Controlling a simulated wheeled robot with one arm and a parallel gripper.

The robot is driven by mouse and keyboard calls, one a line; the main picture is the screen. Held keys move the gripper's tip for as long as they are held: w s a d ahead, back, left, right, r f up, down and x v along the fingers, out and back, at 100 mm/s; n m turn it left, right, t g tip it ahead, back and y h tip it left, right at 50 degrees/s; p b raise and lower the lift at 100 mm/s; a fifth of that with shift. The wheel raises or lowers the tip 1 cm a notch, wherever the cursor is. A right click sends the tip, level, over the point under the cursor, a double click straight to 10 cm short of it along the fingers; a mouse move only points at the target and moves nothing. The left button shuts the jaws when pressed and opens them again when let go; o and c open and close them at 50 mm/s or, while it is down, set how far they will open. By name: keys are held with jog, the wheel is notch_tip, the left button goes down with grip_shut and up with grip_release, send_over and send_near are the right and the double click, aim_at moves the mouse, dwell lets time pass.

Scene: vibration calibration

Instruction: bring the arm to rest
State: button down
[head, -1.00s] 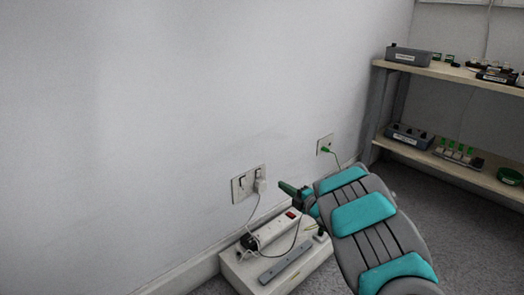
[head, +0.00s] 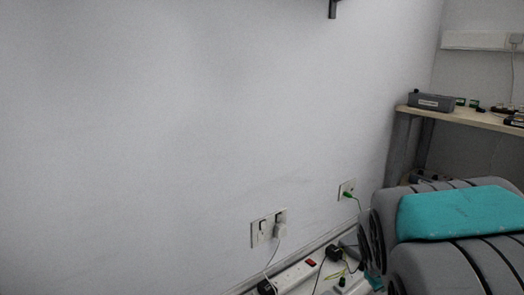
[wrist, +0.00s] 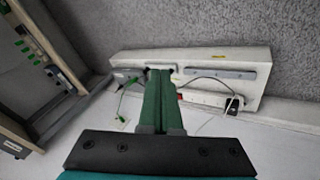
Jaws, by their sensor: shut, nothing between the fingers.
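My arm (head: 455,235), grey with teal pads, fills the lower right of the head view, in front of the shelf and floor. My gripper's fingers do not show clearly there. In the wrist view my gripper (wrist: 161,72) has its two green fingers lying side by side, shut and with nothing between them. The fingertips overlap the edge of a white plinth (wrist: 200,65) in that view; I cannot tell whether they touch it.
A white power strip (head: 296,274) lies on the plinth by the wall. Two wall sockets, a double one (head: 262,228) and one with a green plug (head: 346,191), have cables. A wooden shelf (head: 465,117) with devices stands at right.

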jog(key=s+a+m+g+y, duration=0.25)
jog(key=s+a, duration=0.45)
jog(key=s, duration=0.6)
jog(key=s+a+m+g+y, duration=0.1)
jog(key=s+a+g, duration=0.4)
jog(key=s, duration=0.8)
jog(key=s+a+p+v, duration=0.1)
jog(key=s+p+v, duration=0.1)
jog(key=p+v, duration=0.9)
jog(key=shift+s+r+t+p, duration=0.35)
jog(key=shift+s+r+p, duration=0.3)
jog(key=shift+p, duration=0.1)
jog(key=shift+y, duration=0.25)
